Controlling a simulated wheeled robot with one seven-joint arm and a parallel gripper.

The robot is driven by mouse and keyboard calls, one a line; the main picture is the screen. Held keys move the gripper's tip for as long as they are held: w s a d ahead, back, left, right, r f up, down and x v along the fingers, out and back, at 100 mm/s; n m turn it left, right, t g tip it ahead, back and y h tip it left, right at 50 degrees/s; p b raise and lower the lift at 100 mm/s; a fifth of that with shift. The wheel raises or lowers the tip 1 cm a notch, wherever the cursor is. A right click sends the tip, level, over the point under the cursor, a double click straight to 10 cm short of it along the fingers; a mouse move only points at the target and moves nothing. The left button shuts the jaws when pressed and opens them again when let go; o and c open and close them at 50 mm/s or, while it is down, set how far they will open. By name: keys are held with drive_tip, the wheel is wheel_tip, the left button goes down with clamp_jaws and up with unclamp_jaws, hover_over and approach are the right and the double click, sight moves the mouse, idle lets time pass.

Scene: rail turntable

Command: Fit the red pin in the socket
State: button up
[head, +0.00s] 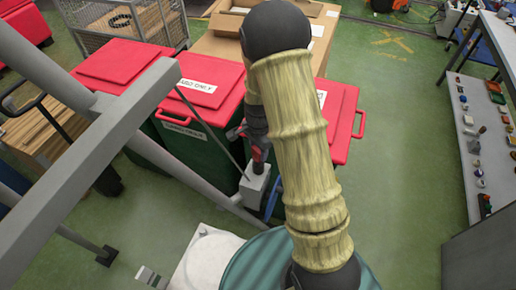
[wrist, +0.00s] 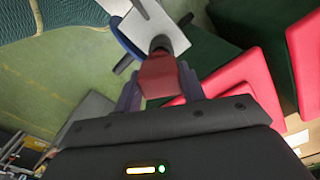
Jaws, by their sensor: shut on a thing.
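The red pin (wrist: 158,76) is held between the two fingers of my gripper (wrist: 160,70), which is shut on its red body. Its dark end points at the grey socket block (wrist: 172,28) and overlaps the block's face in the wrist view. I cannot tell whether the tip is inside the socket or just short of it. In the head view the pin (head: 258,156) stands close above the grey block (head: 254,188), roughly upright. My gripper is partly hidden there behind my arm, and the socket opening is hidden.
Green bins with red lids (head: 205,80) stand close behind the block. A grey sloping rail (head: 95,140) crosses the left. A cardboard box (head: 225,40) is behind the bins. A shelf of small parts (head: 478,140) stands at the right, with open green floor (head: 400,150) before it.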

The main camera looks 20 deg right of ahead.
drive_tip(key=shift+f+b, duration=1.05)
drive_tip(key=shift+f, duration=0.45)
drive_tip(key=o, duration=1.2)
wheel_tip(320, 180, up, 17)
drive_tip(key=b, duration=0.3)
drive_tip(key=shift+r, duration=0.2)
drive_tip(key=shift+w, duration=0.1)
